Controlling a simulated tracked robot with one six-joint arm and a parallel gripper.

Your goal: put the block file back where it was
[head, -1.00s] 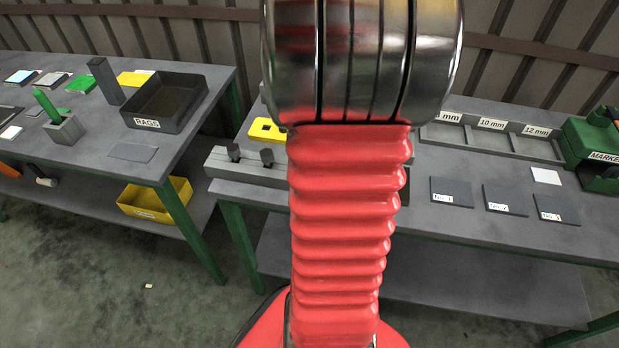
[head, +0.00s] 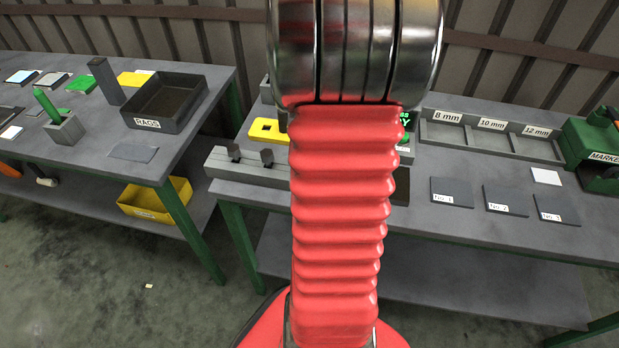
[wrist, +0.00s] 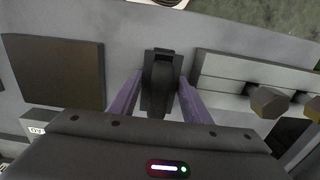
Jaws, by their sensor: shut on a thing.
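My gripper (wrist: 160,80) shows in the wrist view, with its two purple fingers shut on a dark, black-grey piece with a rounded grip, which looks like the block file (wrist: 160,92). The held piece is between a dark brown square pad (wrist: 58,74) on the left and a light grey bar with bolts (wrist: 235,72) on the right. I cannot tell whether it touches the bench. In the head view my arm hides the gripper and the held piece.
The grey bar (head: 270,175) shows in the head view, left of my arm. A yellow part (head: 262,128) lies behind it. To the right are a labelled size tray (head: 490,138), several dark numbered plates (head: 452,192) and a green marker machine (head: 595,150). A gap separates the left bench (head: 95,150).

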